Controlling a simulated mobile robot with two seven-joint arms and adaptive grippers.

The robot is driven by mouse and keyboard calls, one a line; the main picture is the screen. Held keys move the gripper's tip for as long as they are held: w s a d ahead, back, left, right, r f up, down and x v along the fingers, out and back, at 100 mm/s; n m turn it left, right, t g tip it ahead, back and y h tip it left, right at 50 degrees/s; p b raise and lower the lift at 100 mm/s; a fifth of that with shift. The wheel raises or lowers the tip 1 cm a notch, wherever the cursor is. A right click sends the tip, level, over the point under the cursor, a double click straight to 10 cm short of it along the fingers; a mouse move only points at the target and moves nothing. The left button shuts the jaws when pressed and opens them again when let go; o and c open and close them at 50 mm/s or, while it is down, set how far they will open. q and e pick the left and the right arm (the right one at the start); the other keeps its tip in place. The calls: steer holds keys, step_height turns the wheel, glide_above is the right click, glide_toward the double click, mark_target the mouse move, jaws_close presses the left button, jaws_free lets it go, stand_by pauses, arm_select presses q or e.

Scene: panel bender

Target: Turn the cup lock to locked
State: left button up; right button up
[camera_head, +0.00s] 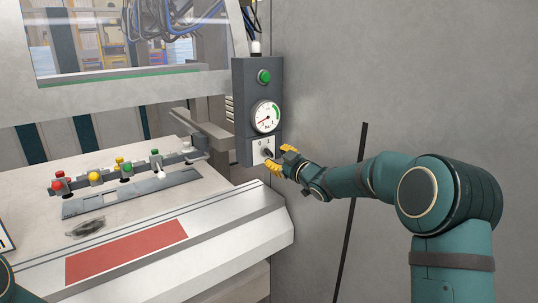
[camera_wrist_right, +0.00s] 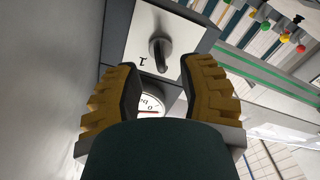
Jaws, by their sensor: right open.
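The cup lock (camera_head: 268,153) is a dark lever knob on a white plate marked 0 and 1. The plate is low on the grey control box, under a round gauge. In the right wrist view the knob (camera_wrist_right: 160,52) stands out from the plate, just beyond the fingertips. I cannot tell exactly which mark it points at. My right gripper (camera_head: 281,158) has yellow fingers and is open, facing the plate. In the right wrist view its two fingers (camera_wrist_right: 159,72) are spread on either side of the knob's line and look empty. My left gripper is not in view.
The grey control box (camera_head: 241,110) also carries a green button (camera_head: 264,76) and a gauge (camera_head: 265,117). A machine table with a red panel (camera_head: 127,250) and a strip of coloured buttons (camera_head: 130,188) is at left. A plain grey wall (camera_head: 400,70) is behind my right arm.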

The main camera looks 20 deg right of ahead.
mark_target(272, 154)
steer(key=shift+x, duration=2.25)
jaws_close()
